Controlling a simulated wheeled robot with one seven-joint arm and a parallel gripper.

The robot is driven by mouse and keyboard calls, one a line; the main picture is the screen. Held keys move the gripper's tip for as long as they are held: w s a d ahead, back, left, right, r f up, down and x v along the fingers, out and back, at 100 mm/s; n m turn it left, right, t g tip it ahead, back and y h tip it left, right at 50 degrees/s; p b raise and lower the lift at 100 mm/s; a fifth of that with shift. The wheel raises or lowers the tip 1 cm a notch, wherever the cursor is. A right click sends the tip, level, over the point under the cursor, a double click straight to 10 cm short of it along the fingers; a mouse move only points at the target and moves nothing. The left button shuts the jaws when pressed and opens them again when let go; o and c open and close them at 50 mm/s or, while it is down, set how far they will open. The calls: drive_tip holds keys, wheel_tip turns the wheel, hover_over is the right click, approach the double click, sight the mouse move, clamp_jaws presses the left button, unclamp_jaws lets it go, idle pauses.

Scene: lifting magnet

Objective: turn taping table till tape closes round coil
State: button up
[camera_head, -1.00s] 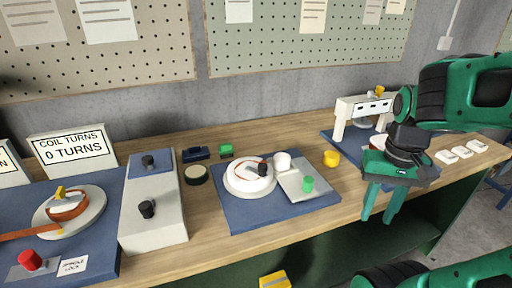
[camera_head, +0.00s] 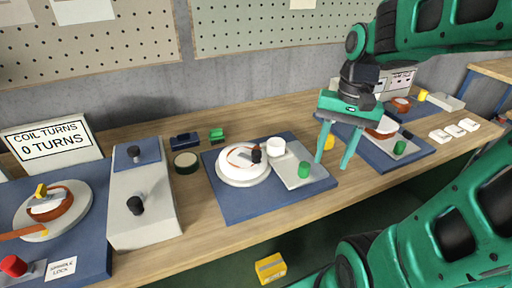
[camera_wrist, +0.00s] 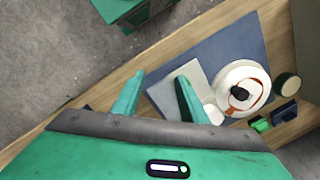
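The taping table is a white round turntable (camera_head: 240,178) on a blue mat (camera_head: 240,207), with a thin copper-coloured coil (camera_head: 238,156) and a black knob (camera_head: 256,156) on top. A white roll (camera_head: 275,148), apparently tape, stands beside it at a grey plate with a green knob (camera_head: 304,169). Whether tape lies around the coil is too small to tell. My gripper (camera_head: 332,163) is open and empty, fingers pointing down, to the right of the turntable. The wrist view shows the fingers (camera_wrist: 160,80) apart, with the turntable (camera_wrist: 238,105) and black knob (camera_wrist: 240,93) to their right.
A grey box with black knobs (camera_head: 140,220) and a winding plate with a copper coil (camera_head: 60,205) stand left. A dark round tin (camera_head: 187,162) is behind left. A yellow thing (camera_head: 270,267) lies below the bench edge.

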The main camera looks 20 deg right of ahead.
sight(258, 150)
drive_tip(key=w+a+r+m+g+y, duration=0.1)
drive_tip(key=w+a+r+m, duration=0.1)
drive_tip(key=w+a, duration=0.5)
drive_tip(key=w+a+r+m+g+y, duration=0.1)
drive_tip(key=w+a+r, duration=0.2)
drive_tip(key=w, duration=0.7)
drive_tip(key=shift+g+y, duration=0.3)
drive_tip(key=x, duration=1)
drive_tip(key=shift+d+f, duration=0.15)
drive_tip(key=shift+f, duration=0.25)
clamp_jaws()
drive_tip(key=shift+w+d, duration=0.1)
